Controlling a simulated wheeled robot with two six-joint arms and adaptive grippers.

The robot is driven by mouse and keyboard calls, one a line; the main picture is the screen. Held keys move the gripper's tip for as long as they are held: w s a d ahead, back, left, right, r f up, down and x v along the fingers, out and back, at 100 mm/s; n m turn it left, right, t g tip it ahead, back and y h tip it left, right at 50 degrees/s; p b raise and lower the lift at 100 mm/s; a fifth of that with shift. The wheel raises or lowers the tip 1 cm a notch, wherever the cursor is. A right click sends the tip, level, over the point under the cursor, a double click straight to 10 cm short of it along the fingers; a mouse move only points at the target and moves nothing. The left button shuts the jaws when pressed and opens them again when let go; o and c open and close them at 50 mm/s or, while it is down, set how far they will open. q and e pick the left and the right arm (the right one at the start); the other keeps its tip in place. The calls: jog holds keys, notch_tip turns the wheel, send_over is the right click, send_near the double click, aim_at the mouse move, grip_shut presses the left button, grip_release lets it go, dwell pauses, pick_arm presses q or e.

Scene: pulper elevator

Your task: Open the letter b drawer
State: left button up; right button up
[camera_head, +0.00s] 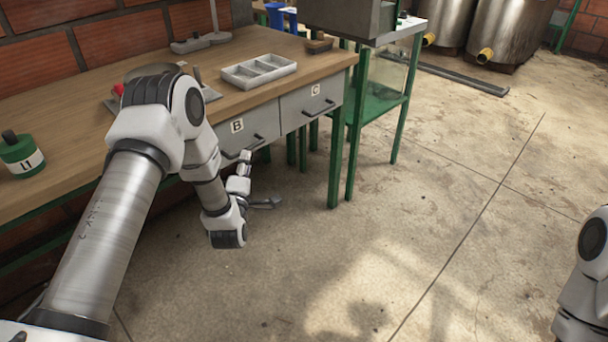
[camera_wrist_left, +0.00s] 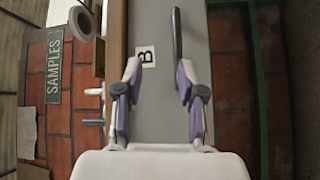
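The letter B drawer (camera_head: 249,132) is a grey front under the wooden tabletop, with a white B label (camera_head: 237,126) and a dark bar handle (camera_head: 243,149). It looks closed, flush with the C drawer (camera_head: 310,101). My left gripper (camera_head: 260,181) is in front of and below this drawer, with its fingers spread. In the left wrist view, the open fingers (camera_wrist_left: 158,72) point at the drawer front; the B label (camera_wrist_left: 146,55) lies between them. The handle (camera_wrist_left: 177,36) is just beyond the right-hand fingertip; I cannot tell whether they touch. My right gripper is out of view.
Green table legs (camera_head: 336,150) stand right of the drawers. The floor before the bench is clear. Part of my right arm shows at the right edge.

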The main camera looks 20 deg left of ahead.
aim_at(248, 149)
pick_arm(q)
jog(key=shift+n+y, duration=0.3)
jog(key=w+a+b, duration=0.1)
jog(key=w, duration=0.1)
jog(key=w+a+f+b, duration=0.1)
jog(key=w+b, duration=0.1)
jog(key=w, duration=0.1)
jog(key=w+a+b, duration=0.1)
jog(key=w+a, duration=0.1)
jog(key=w, duration=0.1)
jog(key=shift+w+f+b, duration=0.2)
jog(key=shift+f+b, duration=0.15)
grip_shut()
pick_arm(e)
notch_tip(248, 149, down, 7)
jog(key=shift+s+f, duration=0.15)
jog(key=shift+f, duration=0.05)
